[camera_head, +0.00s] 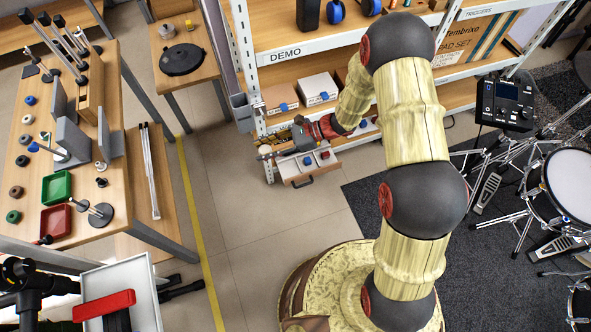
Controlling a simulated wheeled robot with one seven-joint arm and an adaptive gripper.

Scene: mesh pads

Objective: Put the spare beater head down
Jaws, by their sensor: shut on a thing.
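My gripper (280,147) is small in the head view, at the lower front of the shelf rack, reaching left from my arm. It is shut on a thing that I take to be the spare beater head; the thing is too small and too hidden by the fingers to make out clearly. The gripper is over or beside an open drawer (309,176) with small red and blue items in it. I cannot tell the height between the gripper and the drawer.
The shelf rack (290,57) labelled DEMO holds white boxes (319,89). A workbench (83,165) with a green tray (57,187), a red tray (56,220) and small round pieces stands at left. A drum kit (568,185) stands at right. Open floor (255,220) lies between.

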